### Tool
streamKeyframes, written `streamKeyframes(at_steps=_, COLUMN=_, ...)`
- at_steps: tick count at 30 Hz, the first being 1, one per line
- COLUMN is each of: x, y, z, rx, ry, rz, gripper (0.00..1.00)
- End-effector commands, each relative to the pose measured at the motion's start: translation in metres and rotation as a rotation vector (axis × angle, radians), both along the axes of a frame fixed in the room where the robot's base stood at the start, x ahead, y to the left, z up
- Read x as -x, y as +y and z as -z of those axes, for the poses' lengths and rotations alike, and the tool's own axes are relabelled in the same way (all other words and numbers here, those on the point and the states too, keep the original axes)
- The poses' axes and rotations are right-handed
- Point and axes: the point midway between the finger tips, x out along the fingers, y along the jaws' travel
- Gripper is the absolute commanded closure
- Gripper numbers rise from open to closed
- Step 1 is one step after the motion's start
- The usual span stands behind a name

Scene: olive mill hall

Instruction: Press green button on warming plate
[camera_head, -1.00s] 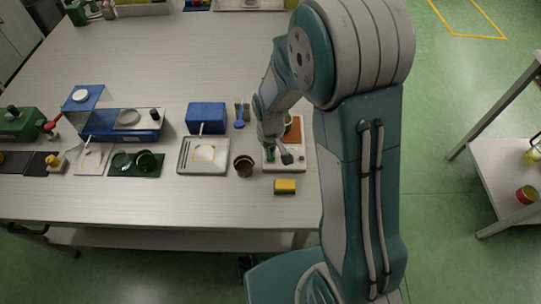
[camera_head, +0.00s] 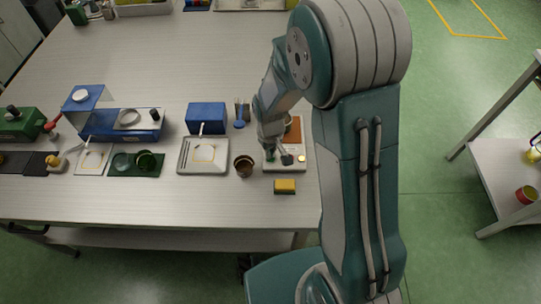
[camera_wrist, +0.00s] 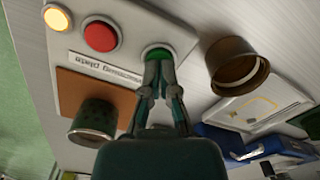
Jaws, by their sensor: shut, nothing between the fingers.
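The warming plate (camera_head: 303,167) is a pale box with a brown heating surface (camera_head: 294,128), near the table's front edge. In the wrist view its panel carries a green button (camera_wrist: 157,52), a red button (camera_wrist: 100,36) and a glowing yellow-orange lamp (camera_wrist: 56,18). The lamp also shows lit in the head view (camera_head: 301,158). My gripper (camera_wrist: 158,62) is shut and empty, with its fingertips at the green button, seemingly touching it. The fingers partly cover the button, so its depth cannot be told. A dark cup (camera_wrist: 95,120) stands on the brown surface.
A brown cup (camera_head: 244,166) stands close left of the plate, and a yellow sponge (camera_head: 285,186) lies in front. A metal tray (camera_head: 188,166) and a blue box (camera_head: 206,118) are further left. The far table is largely clear.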

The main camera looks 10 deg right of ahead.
Motion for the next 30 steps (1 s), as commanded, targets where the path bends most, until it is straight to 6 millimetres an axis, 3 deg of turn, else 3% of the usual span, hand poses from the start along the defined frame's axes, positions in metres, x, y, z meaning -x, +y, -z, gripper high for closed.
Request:
streamKeyframes(at_steps=16, x=-0.001, y=0.000, z=-0.055, rx=0.000, ry=-0.004, rz=0.000, gripper=1.00)
streamKeyframes(at_steps=30, x=0.000, y=0.000, z=-0.057, rx=0.000, ry=-0.001, rz=0.000, gripper=1.00)
